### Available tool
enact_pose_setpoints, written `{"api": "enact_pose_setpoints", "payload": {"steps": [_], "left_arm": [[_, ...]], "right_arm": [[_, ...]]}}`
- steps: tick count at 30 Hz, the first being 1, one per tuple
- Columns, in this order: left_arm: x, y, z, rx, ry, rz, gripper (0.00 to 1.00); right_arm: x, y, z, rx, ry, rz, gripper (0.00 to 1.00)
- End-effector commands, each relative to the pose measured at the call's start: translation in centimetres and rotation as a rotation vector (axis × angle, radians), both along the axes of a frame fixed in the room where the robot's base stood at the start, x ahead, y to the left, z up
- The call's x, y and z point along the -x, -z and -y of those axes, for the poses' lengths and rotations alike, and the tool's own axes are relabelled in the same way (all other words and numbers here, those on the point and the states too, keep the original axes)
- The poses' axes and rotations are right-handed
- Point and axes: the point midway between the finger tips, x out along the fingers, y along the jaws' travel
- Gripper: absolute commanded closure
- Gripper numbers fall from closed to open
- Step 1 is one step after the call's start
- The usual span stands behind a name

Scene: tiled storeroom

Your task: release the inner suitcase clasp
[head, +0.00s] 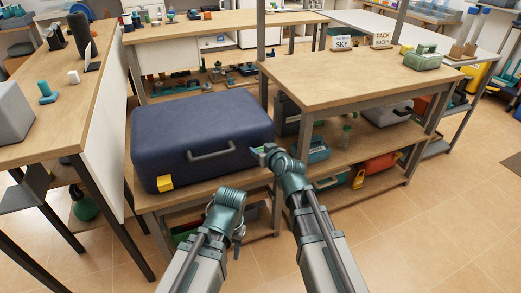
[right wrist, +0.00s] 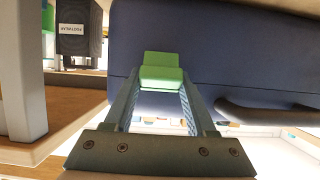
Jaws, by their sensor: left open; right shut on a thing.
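A closed dark blue suitcase (head: 200,125) lies flat on a wooden bench, with its grey handle (head: 211,154) on the near side. A yellow clasp (head: 165,184) sits at the left of that side. My right gripper (head: 262,153) is at the right end of the same side. In the right wrist view its fingers (right wrist: 162,95) are shut on a green clasp (right wrist: 162,70) against the suitcase. In the head view the gripper mostly hides this clasp. My left gripper (head: 238,243) hangs low in front of the bench, apart from the suitcase, open and empty.
A taller wooden table (head: 330,85) stands right of the suitcase, with its leg close to my right gripper. It bears two signs and a green case (head: 422,57). Another table (head: 60,110) stands at the left. The tiled floor (head: 440,225) at the right is clear.

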Motion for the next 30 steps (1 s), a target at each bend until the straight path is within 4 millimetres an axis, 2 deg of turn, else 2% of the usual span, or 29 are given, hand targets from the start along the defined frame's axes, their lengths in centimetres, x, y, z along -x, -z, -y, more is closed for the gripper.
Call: {"api": "enact_pose_setpoints", "payload": {"steps": [1,3,7,12,18,30], "left_arm": [[0.0,0.0,0.0,0.000,0.000,0.000,0.50],[0.0,0.0,0.0,0.000,0.000,0.000,0.50],[0.0,0.8,0.0,0.000,0.000,0.000,0.50],[0.0,3.7,0.0,0.001,-0.002,0.001,0.50],[0.0,5.8,0.0,0.002,-0.007,0.001,0.50],[0.0,8.8,0.0,0.001,-0.014,0.002,0.50]], "right_arm": [[0.0,0.0,0.0,0.000,0.000,0.000,0.89],[0.0,0.0,0.0,0.000,0.000,0.000,0.99],[0.1,0.4,0.0,-0.005,-0.002,0.016,0.99],[0.5,1.3,0.0,-0.038,-0.004,0.104,0.99],[0.7,1.4,0.0,-0.067,-0.007,0.195,0.99],[0.9,1.8,0.0,-0.106,-0.010,0.313,0.99]]}}
